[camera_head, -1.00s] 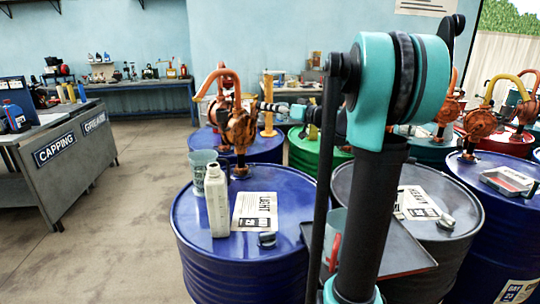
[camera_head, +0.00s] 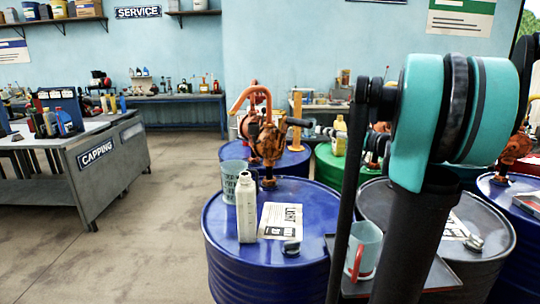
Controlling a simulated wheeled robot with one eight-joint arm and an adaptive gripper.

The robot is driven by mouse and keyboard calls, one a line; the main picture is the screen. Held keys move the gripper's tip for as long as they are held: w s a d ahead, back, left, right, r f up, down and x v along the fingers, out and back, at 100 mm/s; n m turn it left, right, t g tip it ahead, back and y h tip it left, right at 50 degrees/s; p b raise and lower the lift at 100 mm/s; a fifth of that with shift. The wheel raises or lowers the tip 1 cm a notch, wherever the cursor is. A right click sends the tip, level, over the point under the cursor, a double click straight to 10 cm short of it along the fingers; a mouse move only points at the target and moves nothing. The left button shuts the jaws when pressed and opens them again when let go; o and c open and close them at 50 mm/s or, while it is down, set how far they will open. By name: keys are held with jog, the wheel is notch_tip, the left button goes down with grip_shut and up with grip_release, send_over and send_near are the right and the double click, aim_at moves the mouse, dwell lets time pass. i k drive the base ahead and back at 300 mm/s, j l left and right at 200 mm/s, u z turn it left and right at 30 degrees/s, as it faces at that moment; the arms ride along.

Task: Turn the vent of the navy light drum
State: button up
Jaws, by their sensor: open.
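The navy light drum (camera_head: 262,279) stands at the middle front, with a white LIGHT sheet (camera_head: 281,220) on its lid. A small dark-grey vent knob (camera_head: 290,247) sits on the lid near the sheet's front edge. An orange hand pump (camera_head: 267,135) rises from the back of the lid. What looks like my gripper (camera_head: 373,148) is a small dark shape behind my upright arm link, above and behind the drum's right side. It is open and apart from the vent; its fingers are mostly hidden.
A pale bottle (camera_head: 246,208) and a clear jug (camera_head: 232,180) stand on the lid's left. A grey drum (camera_head: 486,275) is close on the right, with a red-handled jug (camera_head: 363,250) on a tray between. The CAPPING bench (camera_head: 105,185) is left; floor between is clear.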

aim_at(295, 246)
jog(key=k+j, duration=0.1)
jog(key=k, duration=0.75)
